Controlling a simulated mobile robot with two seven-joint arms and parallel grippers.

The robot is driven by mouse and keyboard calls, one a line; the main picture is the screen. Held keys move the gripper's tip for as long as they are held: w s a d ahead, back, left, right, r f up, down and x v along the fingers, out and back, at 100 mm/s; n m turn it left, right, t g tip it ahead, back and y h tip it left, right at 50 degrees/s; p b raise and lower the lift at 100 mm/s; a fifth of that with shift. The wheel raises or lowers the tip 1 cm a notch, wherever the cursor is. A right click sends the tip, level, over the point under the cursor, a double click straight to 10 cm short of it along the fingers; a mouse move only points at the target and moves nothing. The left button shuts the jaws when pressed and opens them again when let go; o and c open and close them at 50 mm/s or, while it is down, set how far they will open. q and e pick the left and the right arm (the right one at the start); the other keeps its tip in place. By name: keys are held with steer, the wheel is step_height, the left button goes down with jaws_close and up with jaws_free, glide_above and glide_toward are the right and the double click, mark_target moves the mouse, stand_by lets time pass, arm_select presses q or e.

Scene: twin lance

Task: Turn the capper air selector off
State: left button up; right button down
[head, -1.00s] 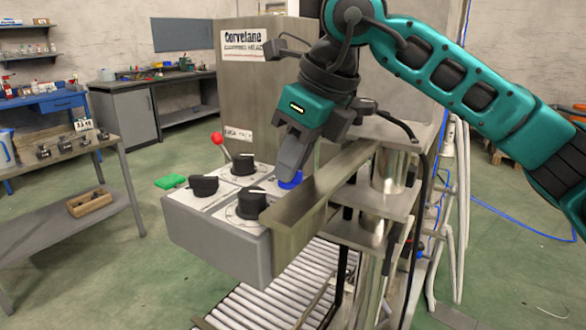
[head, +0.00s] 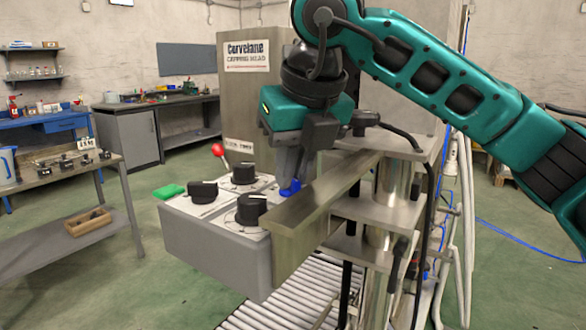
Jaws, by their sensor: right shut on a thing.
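A grey control box (head: 215,250) carries several black round knobs, one at the front left (head: 203,191), one at the back (head: 244,172) and one at the front right (head: 251,208). A blue knob (head: 290,188) sits at the panel's right side, beside the steel rail. My right gripper (head: 291,181) points down over it and is shut on it; the fingers hide most of the knob. The labels on the panel are too small to read, so I cannot tell which control is the capper air selector. My left gripper is not in view.
A steel rail (head: 325,195) runs close to the right of the blue knob. The capping head cabinet (head: 254,110) rises behind. A roller conveyor (head: 300,295) lies below.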

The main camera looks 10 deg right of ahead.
stand_by(0.3)
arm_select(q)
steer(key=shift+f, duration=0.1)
arm_select(e)
steer(key=c, duration=1.2)
jaws_free()
steer(key=shift+r, duration=0.15)
arm_select(q)
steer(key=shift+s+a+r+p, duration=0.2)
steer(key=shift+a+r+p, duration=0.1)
steer(key=shift+p, duration=0.4)
arm_select(e)
steer(key=v, duration=1.2)
steer(key=shift+s+r, duration=0.15)
steer(key=shift+r, duration=0.15)
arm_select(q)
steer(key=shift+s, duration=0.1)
